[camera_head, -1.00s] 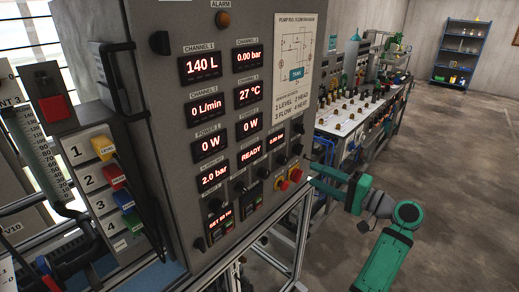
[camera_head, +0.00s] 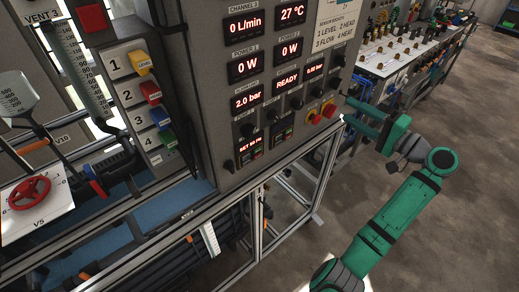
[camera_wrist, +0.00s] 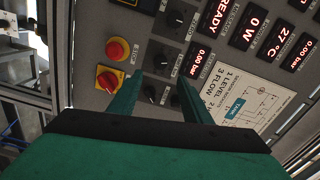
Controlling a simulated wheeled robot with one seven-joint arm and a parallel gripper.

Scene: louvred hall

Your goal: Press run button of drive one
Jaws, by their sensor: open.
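The grey control panel (camera_head: 215,85) fills the upper middle of the head view. Two small drive units sit low on it: one with a lit "SET 50 Hz" display (camera_head: 250,146), the other to its right (camera_head: 283,131). Their labels and small buttons are too small to read, so I cannot tell which is drive one. My green gripper (camera_head: 352,110) is at the panel's right side, right of both units, with its fingers toward the panel. In the wrist view its fingers (camera_wrist: 160,95) are apart and empty before the panel; no drive unit is clear there.
A red mushroom button (camera_wrist: 118,49) and a red-yellow rotary switch (camera_wrist: 108,81) are near my fingers, beside black knobs (camera_wrist: 155,93). A bench (camera_head: 405,55) stands behind my arm; floor at right is clear.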

